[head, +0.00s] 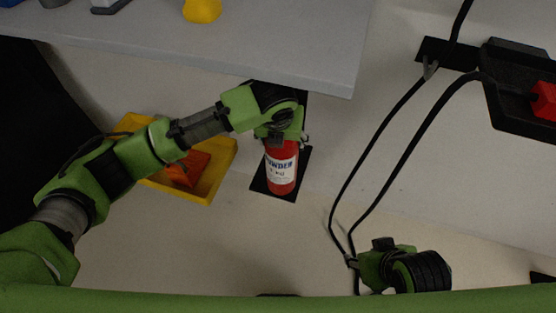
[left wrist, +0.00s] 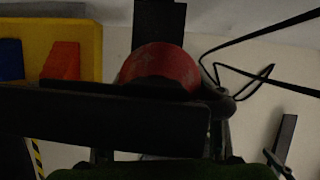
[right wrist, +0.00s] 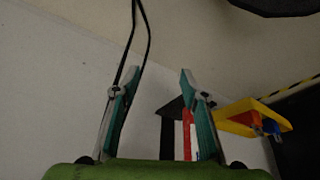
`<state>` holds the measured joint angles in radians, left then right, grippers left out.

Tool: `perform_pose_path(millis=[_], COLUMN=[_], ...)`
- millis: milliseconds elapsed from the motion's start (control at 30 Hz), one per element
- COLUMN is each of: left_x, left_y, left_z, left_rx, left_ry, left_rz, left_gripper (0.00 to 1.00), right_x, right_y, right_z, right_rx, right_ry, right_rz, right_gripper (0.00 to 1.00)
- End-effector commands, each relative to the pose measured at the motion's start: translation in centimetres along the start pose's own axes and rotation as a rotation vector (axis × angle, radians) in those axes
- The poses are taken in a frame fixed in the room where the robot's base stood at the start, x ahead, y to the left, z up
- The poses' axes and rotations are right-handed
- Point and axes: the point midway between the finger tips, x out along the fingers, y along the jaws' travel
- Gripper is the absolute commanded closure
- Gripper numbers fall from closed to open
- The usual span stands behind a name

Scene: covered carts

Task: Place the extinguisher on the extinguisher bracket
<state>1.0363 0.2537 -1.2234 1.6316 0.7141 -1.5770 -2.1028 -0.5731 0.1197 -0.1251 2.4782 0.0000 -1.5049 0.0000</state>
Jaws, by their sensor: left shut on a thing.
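The red extinguisher (head: 282,180) with a white label hangs upright below my left gripper (head: 281,135), which is shut on its top. It also shows as a rounded red shape in the left wrist view (left wrist: 160,62), partly hidden by dark gripper parts. The black extinguisher bracket (head: 262,183) is behind and under the extinguisher, with a back strip against the wall. I cannot tell whether the extinguisher rests on it. In the right wrist view, the bracket (right wrist: 168,135) and a red strip of extinguisher (right wrist: 187,125) show beyond my open, empty right gripper (right wrist: 160,75).
A grey tabletop (head: 300,55) overhangs above the bracket. A yellow bin (head: 224,160) with an orange-red item (head: 188,169) is at left, behind my left arm. Black cables (head: 395,120) hang at right near a black holder (head: 505,90), close to my right gripper.

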Motion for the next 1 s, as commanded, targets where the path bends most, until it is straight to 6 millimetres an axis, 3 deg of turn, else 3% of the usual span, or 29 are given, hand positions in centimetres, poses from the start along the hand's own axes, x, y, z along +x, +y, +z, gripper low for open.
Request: perform_pose_path(millis=[200, 400, 667, 1000], left_x=[0.9, 1.4, 2.0, 4.3], left_y=[-0.1, -0.1, -0.1, -0.1], left_z=[3.0, 4.5, 4.6, 3.6], left_rx=[-0.001, 0.0, 0.001, 0.001], left_ry=[-0.01, -0.009, -0.008, -0.009], left_rz=[-0.002, -0.003, -0.003, -0.003], left_gripper=[0.95, 0.95, 0.95, 0.95], right_x=[0.5, 0.2, 0.0, -1.7], right_y=[-0.5, -0.9, -1.0, -1.8], right_z=[-4.7, -7.3, -8.9, -14.4], right_rx=[-0.006, -0.009, -0.01, -0.014], right_ry=[0.184, 0.29, 0.355, 0.598], right_rz=[-0.009, -0.016, -0.019, -0.033], right_gripper=[0.6, 0.6, 0.6, 0.6])
